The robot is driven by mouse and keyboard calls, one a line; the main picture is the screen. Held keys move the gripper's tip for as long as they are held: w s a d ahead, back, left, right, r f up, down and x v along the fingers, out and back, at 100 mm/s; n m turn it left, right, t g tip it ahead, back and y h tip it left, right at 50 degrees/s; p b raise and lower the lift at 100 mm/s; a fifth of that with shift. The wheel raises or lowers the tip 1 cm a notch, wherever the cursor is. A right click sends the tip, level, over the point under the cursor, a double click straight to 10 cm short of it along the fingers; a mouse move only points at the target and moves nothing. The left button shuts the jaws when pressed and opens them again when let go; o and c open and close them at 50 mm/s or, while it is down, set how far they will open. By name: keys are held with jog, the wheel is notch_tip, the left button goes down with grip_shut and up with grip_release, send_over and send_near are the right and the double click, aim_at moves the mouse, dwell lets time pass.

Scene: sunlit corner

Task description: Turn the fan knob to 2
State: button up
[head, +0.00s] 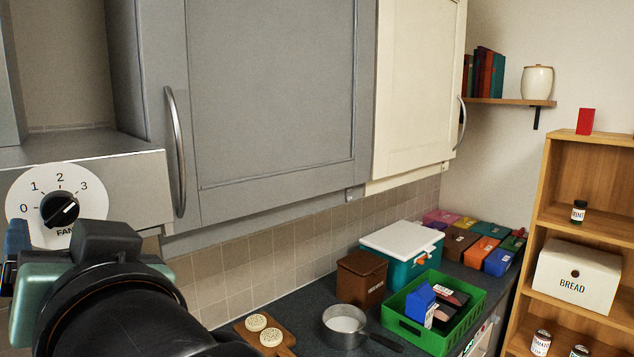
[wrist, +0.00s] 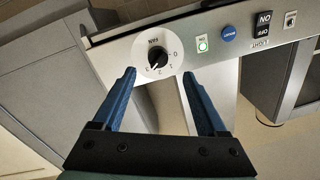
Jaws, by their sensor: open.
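The fan knob (head: 60,209) is black with a white pointer line, on a round white dial (head: 28,188) marked 0, 1, 2, 3 on the grey hood's front. The pointer is turned toward the 3 side, past 2. The knob also shows in the wrist view (wrist: 158,58), where the dial appears upside down and the pointer aims near 3. My gripper (wrist: 160,73) is open and empty, its blue fingertips on either side of the dial and apart from the knob. In the head view, one blue finger (head: 17,240) shows at the dial's lower left; the other is hidden.
Right of the dial in the wrist view are a green-lit button (wrist: 202,44), a blue button (wrist: 229,33) and a black switch (wrist: 263,23). A grey cabinet (head: 270,90) with a bar handle (head: 176,150) adjoins the hood. A green crate (head: 460,285) and pan sit on the counter below.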

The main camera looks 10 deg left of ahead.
aim_at(64, 215)
jog(key=p+x, duration=0.2)
jog(key=x, duration=0.4)
jog(key=shift+w+a+r, duration=0.1)
jog(key=shift+w+a, duration=0.1)
jog(key=shift+w, duration=0.05)
jog(key=shift+w+a, duration=0.15)
jog(key=shift+w, duration=0.1)
grip_shut()
